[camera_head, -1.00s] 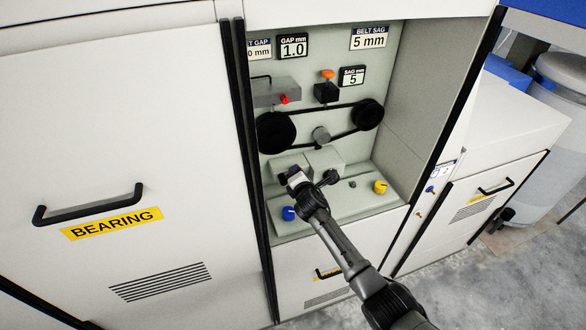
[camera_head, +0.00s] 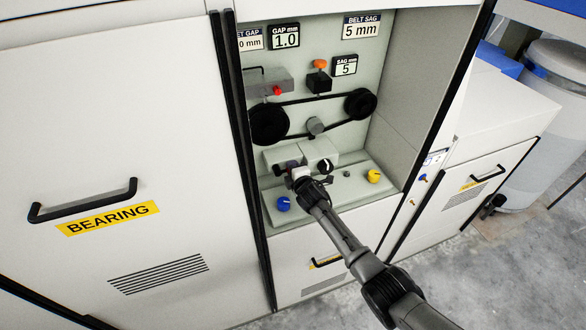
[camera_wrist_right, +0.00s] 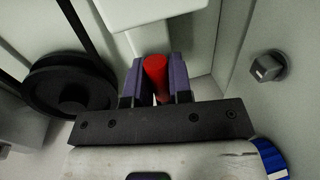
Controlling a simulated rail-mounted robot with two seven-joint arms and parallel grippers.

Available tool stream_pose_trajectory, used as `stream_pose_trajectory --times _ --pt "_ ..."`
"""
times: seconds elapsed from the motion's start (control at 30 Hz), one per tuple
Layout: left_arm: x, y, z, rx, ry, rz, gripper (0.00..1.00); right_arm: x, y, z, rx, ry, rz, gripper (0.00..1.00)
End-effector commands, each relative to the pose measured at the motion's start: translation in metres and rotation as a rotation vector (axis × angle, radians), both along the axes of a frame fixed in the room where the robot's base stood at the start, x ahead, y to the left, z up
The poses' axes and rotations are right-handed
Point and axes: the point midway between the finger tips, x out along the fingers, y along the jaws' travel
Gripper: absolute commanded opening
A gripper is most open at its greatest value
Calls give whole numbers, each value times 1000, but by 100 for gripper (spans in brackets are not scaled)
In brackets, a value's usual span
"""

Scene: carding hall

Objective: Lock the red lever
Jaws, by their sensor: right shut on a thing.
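The red lever (camera_wrist_right: 157,74) shows in the right wrist view as a red rounded handle between the two purple-grey finger pads of my right gripper (camera_wrist_right: 157,82). The pads press on it from both sides. In the head view my right gripper (camera_head: 296,171) is inside the open bay, at the front of a pale block low in the bay. The gripper and arm hide the lever there. A smaller red knob (camera_head: 277,91) sits on the grey box higher up, apart from the gripper. My left gripper is not in view.
A black-and-white dial (camera_head: 325,166) is right of the gripper. A blue knob (camera_head: 284,204) and a yellow knob (camera_head: 374,176) stand on the ledge. Black belt pulleys (camera_head: 269,124) are above. The bay's side walls bound the room; a BEARING door (camera_head: 100,150) is left.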

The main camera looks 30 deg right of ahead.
Motion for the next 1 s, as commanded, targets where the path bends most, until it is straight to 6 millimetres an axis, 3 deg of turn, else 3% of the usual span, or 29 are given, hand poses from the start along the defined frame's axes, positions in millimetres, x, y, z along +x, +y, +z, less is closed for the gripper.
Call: stream_pose_trajectory --times 0.37,0.4,0.63,1.0 --pt "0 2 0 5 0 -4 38 0 0 -2 13 1 -3 0" --pt "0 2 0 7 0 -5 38 0 0 -2 13 1 -3 22" --pt "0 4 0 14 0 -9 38 0 0 -1 10 1 -1 44" --pt "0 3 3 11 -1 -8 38 -5 0 1 7 0 -1 44"
